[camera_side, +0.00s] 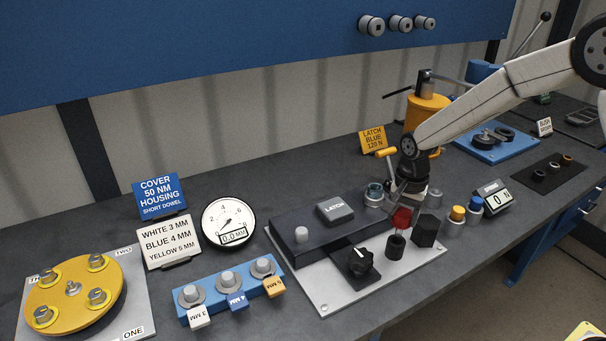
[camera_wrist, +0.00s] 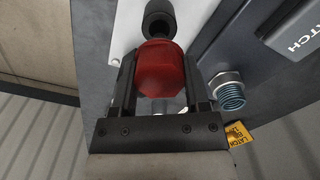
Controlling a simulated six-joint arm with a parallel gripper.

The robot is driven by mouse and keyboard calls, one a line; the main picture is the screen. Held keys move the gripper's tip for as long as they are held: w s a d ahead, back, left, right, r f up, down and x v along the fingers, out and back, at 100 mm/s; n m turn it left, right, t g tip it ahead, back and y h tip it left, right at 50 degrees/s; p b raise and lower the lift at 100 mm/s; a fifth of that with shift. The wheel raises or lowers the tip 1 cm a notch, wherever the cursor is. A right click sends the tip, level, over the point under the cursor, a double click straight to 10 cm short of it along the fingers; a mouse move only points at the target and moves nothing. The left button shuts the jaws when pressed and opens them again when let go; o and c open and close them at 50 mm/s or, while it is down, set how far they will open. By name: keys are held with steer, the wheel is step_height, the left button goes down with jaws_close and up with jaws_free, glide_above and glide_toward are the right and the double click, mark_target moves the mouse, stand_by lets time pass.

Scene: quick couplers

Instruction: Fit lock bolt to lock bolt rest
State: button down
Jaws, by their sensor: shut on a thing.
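My gripper (camera_side: 404,203) is shut on a red faceted knob, which I take to be the lock bolt (camera_side: 401,219). In the wrist view the red lock bolt (camera_wrist: 161,68) sits between the two dark fingers of my gripper (camera_wrist: 166,78). A short black cylinder with an open top, likely the lock bolt rest (camera_side: 395,247), stands on the light plate just below the red bolt. In the wrist view a black round socket (camera_wrist: 158,22) shows just beyond the bolt. The bolt's lower end is hidden, so I cannot tell whether it touches the rest.
A black hexagonal block (camera_side: 426,231) stands close right of the rest. A black dial (camera_side: 361,262) is to its left. The dark latch housing (camera_side: 285,226) and a threaded metal coupler (camera_side: 375,194) are behind. Yellow and blue capped posts stand farther right.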

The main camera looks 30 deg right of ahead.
steer(key=shift+r, duration=0.15)
stand_by(0.3)
steer(key=shift+r, duration=1.9)
steer(key=s+a+f+n, duration=0.1)
steer(key=s+f+n, duration=0.2)
steer(key=n, duration=0.9)
steer(key=shift+s+f, duration=0.25)
steer(key=shift+s, duration=0.7)
